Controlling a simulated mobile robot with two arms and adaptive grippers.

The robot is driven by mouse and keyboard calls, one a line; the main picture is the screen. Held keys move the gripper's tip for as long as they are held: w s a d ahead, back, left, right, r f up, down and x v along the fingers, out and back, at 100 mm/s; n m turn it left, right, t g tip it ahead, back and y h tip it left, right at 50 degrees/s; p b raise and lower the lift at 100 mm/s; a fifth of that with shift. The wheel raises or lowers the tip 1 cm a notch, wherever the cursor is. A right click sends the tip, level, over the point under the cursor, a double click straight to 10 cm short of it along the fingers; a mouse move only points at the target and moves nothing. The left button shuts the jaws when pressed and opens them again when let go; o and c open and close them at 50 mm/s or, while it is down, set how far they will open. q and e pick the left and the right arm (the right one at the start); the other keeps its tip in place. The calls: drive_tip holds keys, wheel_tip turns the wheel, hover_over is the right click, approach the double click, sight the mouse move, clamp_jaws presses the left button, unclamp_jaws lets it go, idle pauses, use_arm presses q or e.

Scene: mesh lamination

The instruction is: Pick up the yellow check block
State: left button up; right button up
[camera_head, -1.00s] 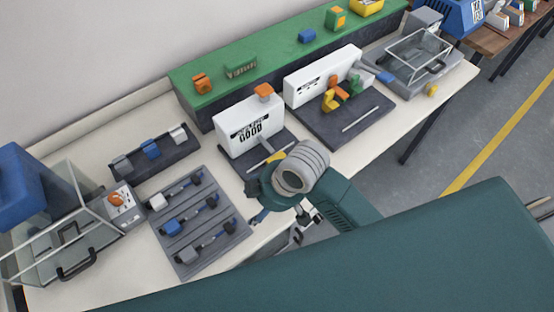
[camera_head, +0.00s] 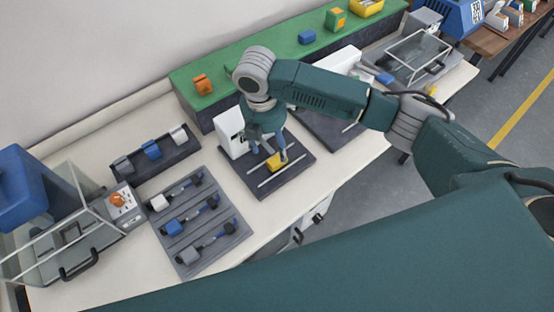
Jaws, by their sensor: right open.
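The yellow check block (camera_head: 274,162) sits on the dark base plate (camera_head: 290,178) in front of a white box-shaped unit (camera_head: 229,128), near thin pale rails. My right gripper (camera_head: 268,152) points down from above, open, with its fingertips close around or just above the block. I cannot tell whether they touch it. The gripper hides part of the block and of the white unit. My left gripper is not in view.
A grey tray (camera_head: 186,243) with several blue and grey parts lies to the left. A dark rack (camera_head: 169,162) and a clear-walled case (camera_head: 75,205) stand further left. A raised green shelf (camera_head: 230,92) runs behind. The table's front strip (camera_head: 280,215) is clear.

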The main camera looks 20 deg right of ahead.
sight(275, 157)
drive_tip(key=shift+d+f, duration=0.1)
drive_tip(key=shift+f, duration=0.7)
drive_tip(key=f, duration=0.1)
drive_tip(key=f+p, duration=0.2)
drive_tip(key=f, duration=0.1)
drive_tip(key=shift+w+d+f, duration=0.1)
drive_tip(key=shift+d, duration=0.2)
drive_tip(key=shift+d+f, duration=0.1)
drive_tip(key=shift+f, duration=0.45)
drive_tip(key=shift+w, duration=0.1)
drive_tip(key=c, duration=1.3)
drive_tip(key=shift+r, duration=0.15)
